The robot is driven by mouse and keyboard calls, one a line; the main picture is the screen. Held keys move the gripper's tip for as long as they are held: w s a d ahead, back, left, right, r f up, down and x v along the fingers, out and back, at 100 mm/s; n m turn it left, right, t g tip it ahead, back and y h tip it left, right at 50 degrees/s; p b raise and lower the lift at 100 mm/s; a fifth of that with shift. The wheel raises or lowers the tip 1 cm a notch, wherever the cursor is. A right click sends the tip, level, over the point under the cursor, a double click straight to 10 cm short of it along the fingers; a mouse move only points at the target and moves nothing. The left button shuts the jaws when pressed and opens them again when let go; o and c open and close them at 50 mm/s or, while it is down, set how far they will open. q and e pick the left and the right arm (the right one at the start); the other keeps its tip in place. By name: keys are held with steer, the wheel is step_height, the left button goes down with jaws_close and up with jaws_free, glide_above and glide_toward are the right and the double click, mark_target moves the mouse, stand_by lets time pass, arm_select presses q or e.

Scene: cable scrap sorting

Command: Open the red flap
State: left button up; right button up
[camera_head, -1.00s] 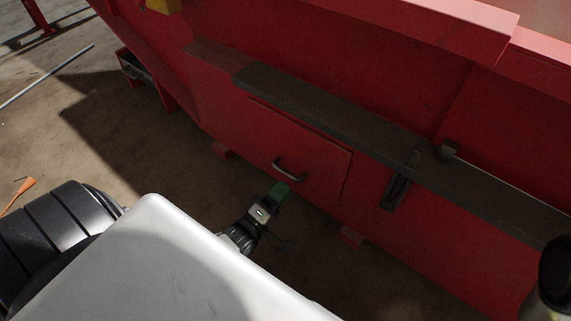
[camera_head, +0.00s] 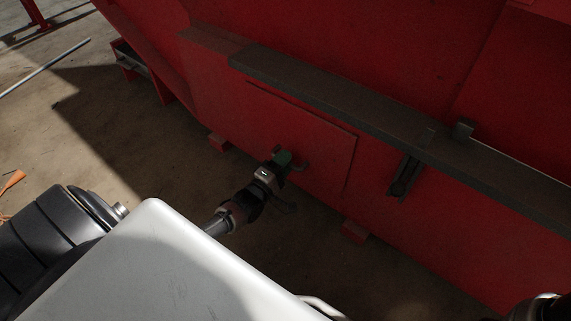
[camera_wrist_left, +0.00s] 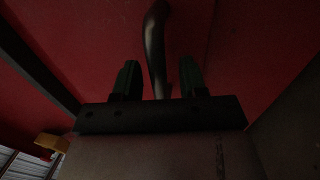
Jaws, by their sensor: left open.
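The red flap (camera_head: 317,139) is a rectangular panel on the side of a large red machine, below a dark ledge, and it lies flush with the wall. Its curved metal handle (camera_head: 301,166) is partly hidden behind my left gripper (camera_head: 284,158) in the head view. In the left wrist view the handle (camera_wrist_left: 155,45) runs down between the two green fingers of my left gripper (camera_wrist_left: 159,80). The fingers are apart, with a gap on both sides of the handle. My right gripper cannot be made out in these frames.
A dark ledge (camera_head: 330,98) runs along the machine above the flap. A dark latch-like bracket (camera_head: 404,176) hangs from it to the right. Red blocks (camera_head: 355,231) stand out at the machine's foot. The concrete floor in front is mostly clear.

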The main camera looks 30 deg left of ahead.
arm_select(q)
steer(key=shift+w, duration=0.25)
jaws_close()
